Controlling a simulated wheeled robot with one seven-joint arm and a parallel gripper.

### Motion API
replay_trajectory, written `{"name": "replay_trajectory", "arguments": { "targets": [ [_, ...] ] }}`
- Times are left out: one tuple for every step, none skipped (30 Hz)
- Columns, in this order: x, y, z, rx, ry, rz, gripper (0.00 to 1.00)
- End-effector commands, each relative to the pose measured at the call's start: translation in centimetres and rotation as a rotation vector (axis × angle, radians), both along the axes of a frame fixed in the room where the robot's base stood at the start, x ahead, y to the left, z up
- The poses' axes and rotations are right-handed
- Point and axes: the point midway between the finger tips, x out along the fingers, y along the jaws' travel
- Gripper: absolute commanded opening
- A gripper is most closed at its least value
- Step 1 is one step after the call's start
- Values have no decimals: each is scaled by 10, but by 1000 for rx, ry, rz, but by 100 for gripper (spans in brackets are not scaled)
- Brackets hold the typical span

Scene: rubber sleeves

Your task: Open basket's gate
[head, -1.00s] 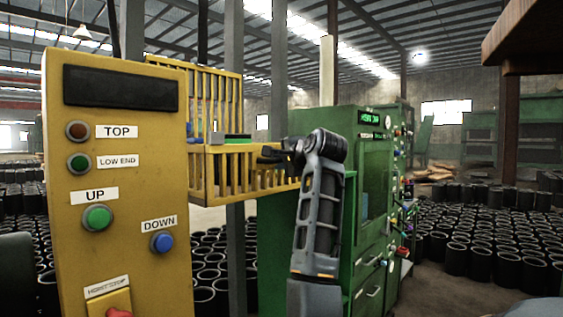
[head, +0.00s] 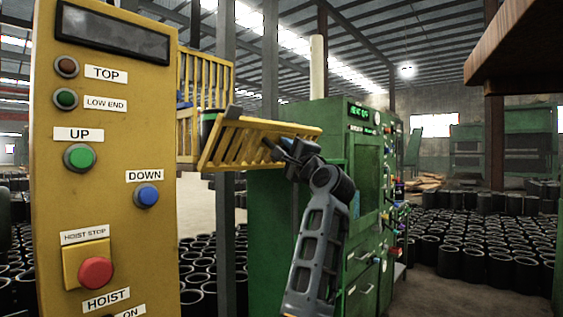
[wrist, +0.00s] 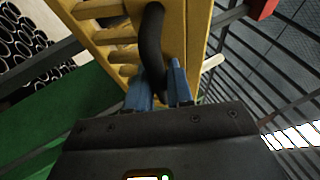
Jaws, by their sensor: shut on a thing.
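The yellow basket (head: 184,82) hangs behind the control panel, left of the green machine. Its barred yellow gate (head: 250,143) is swung outward at an angle to the basket. My gripper (head: 279,146) is at the gate's right end. In the wrist view, my gripper's blue fingers (wrist: 161,86) are shut on the black curved handle (wrist: 151,40) of the gate, which also shows in that view (wrist: 117,42). A dark object (head: 208,126) shows inside the basket, partly hidden by the gate.
A yellow control panel (head: 102,190) with buttons stands close at left. A green machine (head: 322,150) stands right behind my arm. Many black rubber sleeves (head: 480,250) cover the floor at right and behind the panel. A brown overhead edge (head: 525,50) juts in at upper right.

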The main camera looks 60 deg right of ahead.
Motion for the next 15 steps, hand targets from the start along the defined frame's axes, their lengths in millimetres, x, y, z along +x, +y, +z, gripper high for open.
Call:
{"name": "replay_trajectory", "arguments": {
  "targets": [
    [-1, 1, -16, -8, -37, 2, 0],
    [-2, 1, -18, -12, -60, 3, 0],
    [-4, 2, -22, -20, -89, 3, 0],
    [-5, 2, -24, -25, -113, 3, 0],
    [-6, 2, -26, -31, -136, 2, 0],
    [-7, 2, -30, -39, -165, 3, 0],
    [-8, 2, -33, -44, -187, 2, 0],
    [-8, 3, -35, -49, -210, 3, 0],
    [-9, 3, -39, -56, -239, 2, 0],
    [-10, 3, -42, -61, -262, 3, 0],
    [-10, 3, -44, -66, -284, 2, 0],
    [-11, 3, -47, -73, -313, 3, 0],
    [-11, 3, -49, -79, -334, 2, 0],
    [-12, 3, -51, -84, -355, 2, 0],
    [-12, 3, -54, -89, -382, 2, 0]
  ]
}}
